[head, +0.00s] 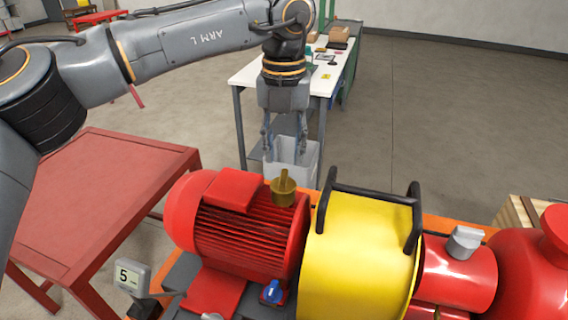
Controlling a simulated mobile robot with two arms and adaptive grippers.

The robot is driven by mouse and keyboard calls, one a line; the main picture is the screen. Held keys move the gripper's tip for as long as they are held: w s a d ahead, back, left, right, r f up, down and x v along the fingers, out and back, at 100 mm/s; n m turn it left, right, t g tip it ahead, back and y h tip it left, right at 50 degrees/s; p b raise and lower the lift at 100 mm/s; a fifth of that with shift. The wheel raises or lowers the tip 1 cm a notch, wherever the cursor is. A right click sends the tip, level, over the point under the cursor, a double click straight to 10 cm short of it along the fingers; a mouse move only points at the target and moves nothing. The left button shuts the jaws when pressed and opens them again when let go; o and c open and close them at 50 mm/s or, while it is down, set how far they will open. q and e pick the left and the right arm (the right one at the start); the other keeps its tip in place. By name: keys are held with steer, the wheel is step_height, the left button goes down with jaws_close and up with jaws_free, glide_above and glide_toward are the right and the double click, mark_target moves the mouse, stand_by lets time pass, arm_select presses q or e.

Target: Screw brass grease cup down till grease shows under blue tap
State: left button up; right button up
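The brass grease cup (283,190) stands upright on the right end of the red motor (245,225), with a narrow stem on its top. The blue tap (272,292) sits low on the near side of the motor, below the cup. No grease can be made out under it. My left gripper (285,153) points down above the cup in the picture. Its two fingers are apart with nothing between them, and it does not touch the cup. My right gripper is not in view.
A yellow guard (360,245) with black handles stands right of the cup, and a red pump (535,270) is beyond it. A grey bin (307,166) stands behind the gripper. A red table (105,190) is at left, a white-topped bench (250,72) at back.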

mark_target(283, 175)
arm_select(q)
step_height(283, 175, down, 4)
steer(key=shift+w+a+f+p, duration=0.1)
steer(key=shift+w+p, duration=0.05)
steer(key=shift+p, duration=0.4)
steer(key=shift+f, duration=0.55)
steer(key=shift+c, duration=1.3)
jaws_close()
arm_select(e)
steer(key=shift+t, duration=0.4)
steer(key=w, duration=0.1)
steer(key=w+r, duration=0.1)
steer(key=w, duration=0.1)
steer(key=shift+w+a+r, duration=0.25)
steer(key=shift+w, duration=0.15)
